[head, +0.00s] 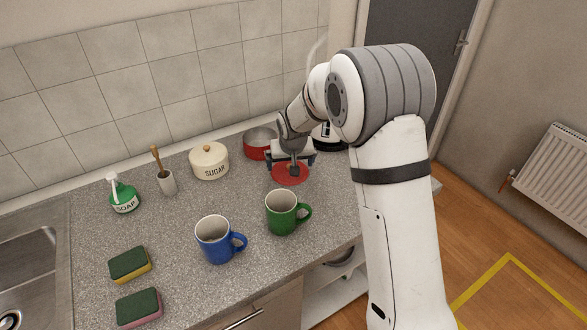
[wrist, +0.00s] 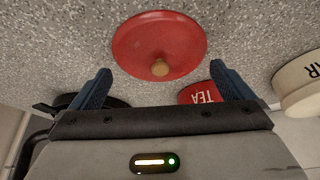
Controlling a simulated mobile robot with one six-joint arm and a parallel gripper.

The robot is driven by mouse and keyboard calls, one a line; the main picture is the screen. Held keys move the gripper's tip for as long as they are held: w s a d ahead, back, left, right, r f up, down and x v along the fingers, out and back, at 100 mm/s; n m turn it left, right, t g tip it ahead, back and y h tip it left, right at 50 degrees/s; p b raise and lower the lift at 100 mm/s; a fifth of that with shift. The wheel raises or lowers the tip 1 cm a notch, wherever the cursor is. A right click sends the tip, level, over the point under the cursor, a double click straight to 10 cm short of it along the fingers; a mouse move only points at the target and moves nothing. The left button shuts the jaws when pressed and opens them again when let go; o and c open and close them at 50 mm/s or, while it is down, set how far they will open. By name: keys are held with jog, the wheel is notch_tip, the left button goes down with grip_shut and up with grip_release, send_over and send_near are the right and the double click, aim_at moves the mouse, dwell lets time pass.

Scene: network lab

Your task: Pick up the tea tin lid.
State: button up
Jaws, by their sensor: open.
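The tea tin lid is a red disc with a small wooden knob; it lies knob up on the worktop in the head view (head: 281,178) and shows whole in the wrist view (wrist: 150,35). The open red tea tin (head: 256,152) stands behind it to the left, and its TEA label shows in the wrist view (wrist: 200,95). My gripper (head: 291,164) is at the lid, partly hiding it in the head view. In the wrist view my gripper (wrist: 163,78) has its blue fingers wide apart, with the knob centred ahead between them. Nothing is held.
A cream sugar canister (head: 209,162) stands left of the tin. A green mug (head: 281,214) and a blue mug (head: 214,242) stand in front. A black and white appliance (head: 328,138) is close on the right. A soap bottle (head: 122,198) and sponges (head: 129,265) are farther left.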

jog(key=shift+x, duration=1.2)
jog(key=shift+c, duration=0.3)
